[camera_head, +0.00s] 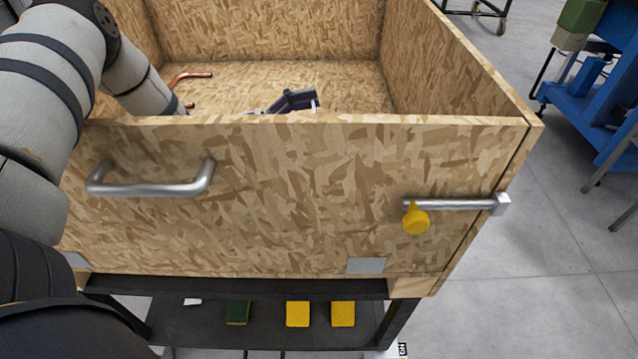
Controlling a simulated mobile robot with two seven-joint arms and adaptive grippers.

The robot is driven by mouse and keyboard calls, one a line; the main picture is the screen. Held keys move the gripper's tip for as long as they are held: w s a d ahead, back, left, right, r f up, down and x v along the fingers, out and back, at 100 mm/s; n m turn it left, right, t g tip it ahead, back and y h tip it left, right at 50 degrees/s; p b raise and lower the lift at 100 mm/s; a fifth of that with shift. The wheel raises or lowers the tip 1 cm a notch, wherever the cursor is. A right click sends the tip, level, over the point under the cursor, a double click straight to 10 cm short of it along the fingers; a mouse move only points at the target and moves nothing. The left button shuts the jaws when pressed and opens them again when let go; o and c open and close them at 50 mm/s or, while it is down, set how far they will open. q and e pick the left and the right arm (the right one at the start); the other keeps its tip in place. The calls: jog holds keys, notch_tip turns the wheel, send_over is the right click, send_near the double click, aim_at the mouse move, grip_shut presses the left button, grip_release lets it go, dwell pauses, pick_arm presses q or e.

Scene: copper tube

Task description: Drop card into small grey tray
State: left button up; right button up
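My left arm comes in from the left and reaches over the front wall into a chipboard crate (310,190). My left gripper (294,101) shows only as a dark part with a grey link just above the front wall's top edge. The wall hides the rest, and I cannot tell whether its fingers are open or shut. A small pale bit shows at its right end; I cannot tell what it is. I cannot make out the card or the small grey tray. My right gripper is out of view.
A copper tube (192,75) lies inside the crate at the left. The front wall carries a metal handle (155,188) and a bar (455,204) with a yellow knob (416,219). Sponges sit on a dark shelf (265,310) below. A blue machine (590,95) stands right; floor between is clear.

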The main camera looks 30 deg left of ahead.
pick_arm(q)
jog(key=shift+o, duration=0.6)
notch_tip(320, 180, up, 10)
